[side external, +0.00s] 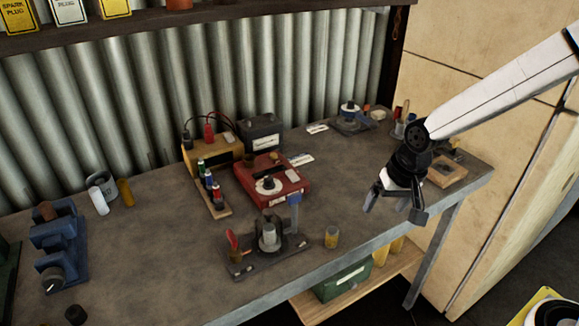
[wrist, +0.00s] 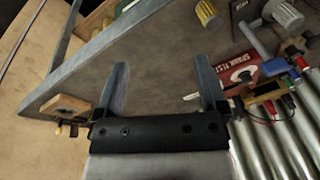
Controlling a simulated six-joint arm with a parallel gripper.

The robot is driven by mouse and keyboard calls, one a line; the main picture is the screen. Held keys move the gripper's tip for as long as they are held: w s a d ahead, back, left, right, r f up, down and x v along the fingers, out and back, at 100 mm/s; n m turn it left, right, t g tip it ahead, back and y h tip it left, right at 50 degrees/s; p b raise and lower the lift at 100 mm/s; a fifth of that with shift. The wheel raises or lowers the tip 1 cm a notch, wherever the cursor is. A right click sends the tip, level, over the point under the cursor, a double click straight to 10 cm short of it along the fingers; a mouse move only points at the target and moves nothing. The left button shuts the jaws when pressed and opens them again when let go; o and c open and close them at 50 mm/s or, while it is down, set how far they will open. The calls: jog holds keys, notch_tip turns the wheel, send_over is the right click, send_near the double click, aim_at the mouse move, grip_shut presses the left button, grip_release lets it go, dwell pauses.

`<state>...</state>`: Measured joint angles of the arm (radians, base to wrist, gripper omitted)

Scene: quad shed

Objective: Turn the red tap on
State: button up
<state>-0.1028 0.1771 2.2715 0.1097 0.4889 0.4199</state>
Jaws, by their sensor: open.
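The red tap (side external: 232,239) has an upright red lever handle. It stands at the left end of a dark base plate (side external: 240,270) near the bench's front edge in the side view. A blue-handled tap (side external: 295,199) stands at the right of the same plate, with a grey cylinder (side external: 269,234) between them. The blue handle also shows in the wrist view (wrist: 254,39); I cannot make out the red tap there. My gripper (side external: 397,205) is open and empty, above the bench's right end, well right of the red tap. Its two fingers (wrist: 162,82) are spread apart in the wrist view.
A blue vise-like tool (side external: 62,245) stands at the left. The grey bench (side external: 150,255) is clear left of the plate.

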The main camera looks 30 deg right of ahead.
jog(key=w+a+r+m+y, duration=0.1)
jog(key=w+a+m+y, duration=0.1)
jog(key=w+a+m, duration=0.7)
jog(key=m+g+y, duration=0.2)
jog(key=m, duration=0.2)
send_near(232, 234)
jog(key=f, duration=0.1)
jog(key=shift+w+a+f, duration=0.1)
jog(key=shift+a+f, duration=0.05)
jog(key=shift+a, duration=0.3)
jog(key=shift+f, duration=0.1)
jog(key=shift+x, duration=3.8)
jog(key=shift+d, duration=0.1)
grip_shut()
